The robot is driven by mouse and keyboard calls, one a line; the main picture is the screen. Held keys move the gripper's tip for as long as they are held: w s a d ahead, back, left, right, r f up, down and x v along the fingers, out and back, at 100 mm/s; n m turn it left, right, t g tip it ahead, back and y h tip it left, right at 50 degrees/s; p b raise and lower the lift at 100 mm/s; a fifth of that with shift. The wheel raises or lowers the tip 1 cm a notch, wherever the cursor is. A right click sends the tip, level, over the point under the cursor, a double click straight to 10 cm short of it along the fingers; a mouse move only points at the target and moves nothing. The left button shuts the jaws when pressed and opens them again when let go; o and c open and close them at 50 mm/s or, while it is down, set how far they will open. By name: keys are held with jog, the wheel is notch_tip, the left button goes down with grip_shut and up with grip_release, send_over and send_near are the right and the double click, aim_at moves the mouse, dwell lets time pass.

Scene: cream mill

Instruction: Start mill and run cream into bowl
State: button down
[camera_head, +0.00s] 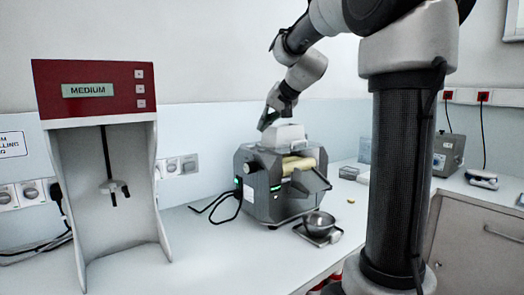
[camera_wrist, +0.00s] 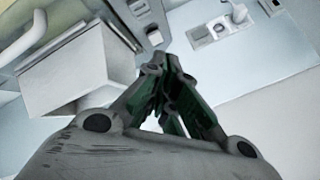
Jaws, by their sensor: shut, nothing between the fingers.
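The mill (camera_head: 280,183) is a dark grey machine on the bench, with pale rollers (camera_head: 299,164) at its front and a white hopper (camera_head: 283,137) on top. Green lights glow on its side and front. A sloping grey apron sticks out below the rollers. A small metal bowl (camera_head: 319,223) stands on a scale-like plate (camera_head: 318,236) in front of the mill. My gripper (camera_head: 268,122) is above the mill, beside the hopper's upper left. In the wrist view my gripper (camera_wrist: 168,95) has its fingers together and empty, with the pale hopper (camera_wrist: 78,72) to their left.
A red-topped mixer stand (camera_head: 95,90) marked MEDIUM stands on the left. A small yellowish piece (camera_head: 350,200) lies right of the bowl. Bench is clear at front left of the mill.

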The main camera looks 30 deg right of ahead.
jog(key=shift+f, duration=2.2)
jog(key=shift+f, duration=0.4)
jog(key=shift+f, duration=0.35)
jog(key=shift+r, duration=0.15)
dwell(0.5)
jog(key=shift+r, duration=0.65)
jog(key=shift+r, duration=2.5)
